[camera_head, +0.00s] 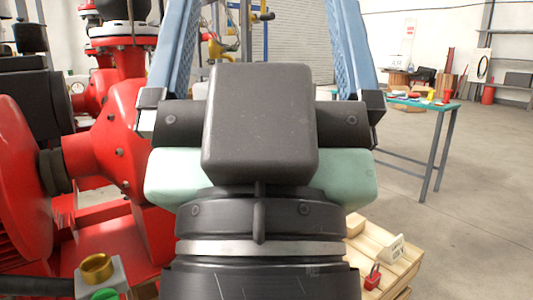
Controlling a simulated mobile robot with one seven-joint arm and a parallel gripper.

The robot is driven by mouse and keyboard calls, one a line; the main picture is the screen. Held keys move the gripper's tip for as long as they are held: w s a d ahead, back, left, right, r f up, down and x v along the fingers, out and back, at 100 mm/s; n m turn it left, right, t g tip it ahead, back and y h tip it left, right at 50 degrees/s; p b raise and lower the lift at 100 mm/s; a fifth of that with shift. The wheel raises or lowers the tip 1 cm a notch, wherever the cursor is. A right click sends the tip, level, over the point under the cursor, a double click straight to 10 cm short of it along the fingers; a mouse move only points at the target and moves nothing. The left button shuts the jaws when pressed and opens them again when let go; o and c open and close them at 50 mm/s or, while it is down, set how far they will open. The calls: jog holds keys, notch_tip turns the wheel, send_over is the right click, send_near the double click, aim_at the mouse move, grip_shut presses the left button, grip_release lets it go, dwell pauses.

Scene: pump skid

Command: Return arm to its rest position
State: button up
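My gripper (266,30) fills the middle of the head view, seen from behind, with its dark wrist at the bottom. Its two blue fingers stand wide apart and reach up past the top edge, so the tips are cut off. I see nothing held between the fingers. My gripper and wrist hide much of what lies ahead.
Red pump machinery (115,145) stands close on the left. A brass ring (97,267) sits on a grey block at lower left. A wooden crate (395,262) with a red padlock (373,277) is at lower right. A workbench (425,103) stands beyond; floor at right is clear.

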notch_tip(320, 180, up, 37)
jog(key=p, duration=3.5)
jog(key=shift+w+p, duration=0.35)
jog(key=shift+w, duration=0.05)
